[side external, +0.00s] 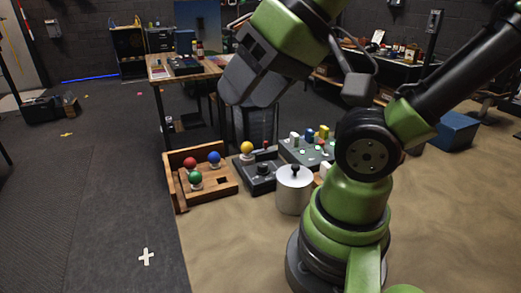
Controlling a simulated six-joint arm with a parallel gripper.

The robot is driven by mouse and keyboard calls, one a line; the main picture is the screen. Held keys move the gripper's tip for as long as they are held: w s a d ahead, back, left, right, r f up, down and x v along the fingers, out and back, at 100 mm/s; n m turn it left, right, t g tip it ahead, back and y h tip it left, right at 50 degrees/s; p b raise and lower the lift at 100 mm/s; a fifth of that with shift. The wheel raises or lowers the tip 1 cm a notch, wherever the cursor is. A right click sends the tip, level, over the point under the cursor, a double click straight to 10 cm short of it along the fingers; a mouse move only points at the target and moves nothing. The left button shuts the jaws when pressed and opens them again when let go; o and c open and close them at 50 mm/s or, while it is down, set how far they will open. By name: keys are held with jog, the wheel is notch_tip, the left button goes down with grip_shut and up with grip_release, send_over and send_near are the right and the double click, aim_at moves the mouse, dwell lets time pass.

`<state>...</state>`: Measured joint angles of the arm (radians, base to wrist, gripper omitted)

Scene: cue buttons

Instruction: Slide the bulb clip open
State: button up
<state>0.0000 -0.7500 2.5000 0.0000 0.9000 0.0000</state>
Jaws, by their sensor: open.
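A wooden tray (220,187) on the tan work surface holds a red ball-shaped bulb (190,162), a blue one (214,158) and a green one (195,178). To its right, a yellow bulb (247,147) sits on a white base by a dark box (262,178) with a round black knob. I cannot tell which part is the clip. My gripper (250,92) is raised above and behind these things, well apart from them. It is open, its fingers are hard to make out, and nothing shows in it.
A silver lidded canister (293,190) stands between the dark box and my arm's base. Behind it is a grey panel (297,152) with several coloured buttons, partly hidden by my arm. A wooden table (160,74) stands further back. The front left of the tan surface is clear.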

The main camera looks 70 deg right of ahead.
jog(key=shift+c, duration=0.3)
jog(key=shift+w, duration=0.1)
jog(key=shift+c, duration=1.4)
jog(key=w+d+m+g+h, duration=0.2)
jog(key=w+d+m, duration=0.2)
jog(key=w+d, duration=0.25)
jog(key=m+g, duration=0.5)
jog(key=m, duration=0.5)
send_over(266, 142)
notch_tip(266, 142, down, 16)
jog(key=shift+d+f, duration=0.1)
jog(key=shift+f, duration=0.1)
notch_tip(266, 142, down, 10)
jog(key=shift+r, duration=0.15)
jog(key=shift+c, duration=0.2)
